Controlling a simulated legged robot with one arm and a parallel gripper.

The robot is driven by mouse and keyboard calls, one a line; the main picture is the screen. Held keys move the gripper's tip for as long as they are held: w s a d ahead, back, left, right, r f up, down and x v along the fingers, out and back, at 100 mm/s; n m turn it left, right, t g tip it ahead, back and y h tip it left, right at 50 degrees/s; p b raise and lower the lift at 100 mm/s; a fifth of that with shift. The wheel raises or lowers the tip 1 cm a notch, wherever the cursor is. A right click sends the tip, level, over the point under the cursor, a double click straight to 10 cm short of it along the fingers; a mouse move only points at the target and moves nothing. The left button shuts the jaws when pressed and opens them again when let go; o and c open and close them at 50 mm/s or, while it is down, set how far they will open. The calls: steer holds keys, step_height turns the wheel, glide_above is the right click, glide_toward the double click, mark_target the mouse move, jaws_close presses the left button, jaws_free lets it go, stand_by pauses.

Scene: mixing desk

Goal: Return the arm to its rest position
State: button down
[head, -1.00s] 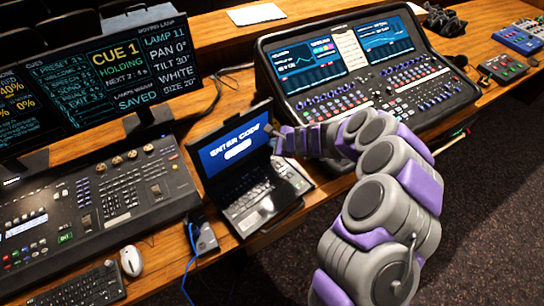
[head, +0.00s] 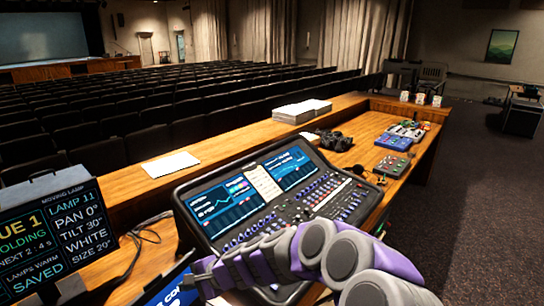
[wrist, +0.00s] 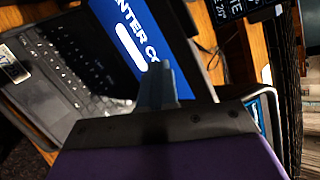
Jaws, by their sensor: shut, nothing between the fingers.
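My arm, grey with purple panels, reaches in from the bottom right of the head view. Its gripper (head: 190,283) is at the lower left, in front of the laptop. In the wrist view my gripper (wrist: 156,86) has its slim grey fingers together with nothing held. The laptop (wrist: 70,66) lies beyond the fingers, its keyboard at left and its blue code-entry screen at top. Only a corner of the laptop screen (head: 168,293) shows in the head view. Whether the fingers touch the laptop cannot be told.
The mixing console (head: 215,233) stands just beyond my arm. A lighting monitor (head: 38,235) is at left. Papers (head: 170,165), a headset (head: 333,141) and small pedals (head: 394,166) lie along the desk. Dark carpet (head: 455,220) is open at right.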

steer(key=s+d+r+n+g+h, duration=0.2)
steer(key=s+d+r+n, duration=0.55)
steer(key=s+d, duration=0.4)
steer(key=s+d+n+g+h, duration=0.1)
steer(key=s+d+h, duration=0.7)
steer(key=s+d, duration=1.5)
steer(key=shift+d+f+g+h, duration=0.3)
steer(key=shift+d+f+g, duration=0.15)
steer(key=shift+d, duration=0.65)
steer(key=shift+w+a, duration=0.1)
